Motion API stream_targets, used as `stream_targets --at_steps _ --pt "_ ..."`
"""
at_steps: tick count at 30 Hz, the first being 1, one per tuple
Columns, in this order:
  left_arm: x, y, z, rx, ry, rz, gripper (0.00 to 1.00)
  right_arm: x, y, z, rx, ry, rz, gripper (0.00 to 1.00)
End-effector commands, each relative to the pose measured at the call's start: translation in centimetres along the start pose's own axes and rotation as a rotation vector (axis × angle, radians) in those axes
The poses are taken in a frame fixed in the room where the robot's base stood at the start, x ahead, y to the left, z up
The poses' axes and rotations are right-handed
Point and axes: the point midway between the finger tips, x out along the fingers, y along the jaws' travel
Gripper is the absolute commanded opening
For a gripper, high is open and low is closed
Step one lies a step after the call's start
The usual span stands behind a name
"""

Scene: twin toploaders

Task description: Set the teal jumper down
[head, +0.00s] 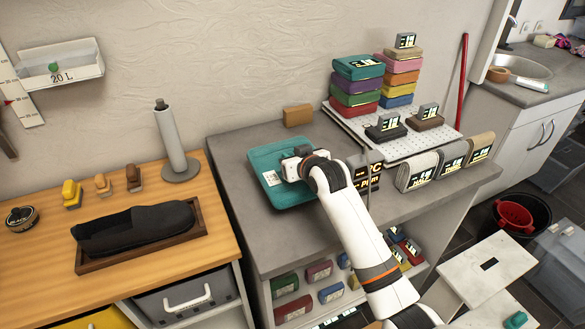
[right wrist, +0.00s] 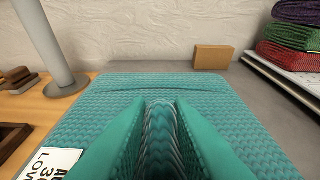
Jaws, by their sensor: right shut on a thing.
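The teal jumper (head: 265,158) is a flat, folded knit with a white label on its left part. It is level, over the left part of the grey worktop (head: 232,160). I cannot tell whether its underside touches the worktop. My right gripper (head: 290,169) is over its middle. In the right wrist view the jumper (right wrist: 100,105) fills the lower middle, and a ridge of its knit is pinched between the fingers of my right gripper (right wrist: 160,125). The fingers hide part of it. My left gripper is not in view.
A tan block (head: 298,115) stands behind the jumper. On the right, a white perforated board (head: 370,135) holds stacks of folded coloured knits, one teal (head: 358,67) on top. Labelled bundles (head: 417,172) line the front right. A wooden bench (head: 50,240) with a grey post (head: 170,140) adjoins left.

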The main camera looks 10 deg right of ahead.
Motion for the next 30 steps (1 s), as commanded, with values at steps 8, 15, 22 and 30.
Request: stream_targets --at_steps 8,15,22,30 --pt "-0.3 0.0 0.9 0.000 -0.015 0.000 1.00 1.2 0.0 -2.9 0.001 0.000 0.000 0.00" --pt "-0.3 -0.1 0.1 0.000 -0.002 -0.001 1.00 1.6 0.0 -3.8 0.000 -0.006 0.000 0.00" --pt "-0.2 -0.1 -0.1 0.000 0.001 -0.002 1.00 1.7 0.0 -4.1 0.000 -0.001 0.000 0.21" --pt "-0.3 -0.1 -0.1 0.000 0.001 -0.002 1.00 1.7 0.0 -4.0 0.000 -0.001 0.000 0.42"
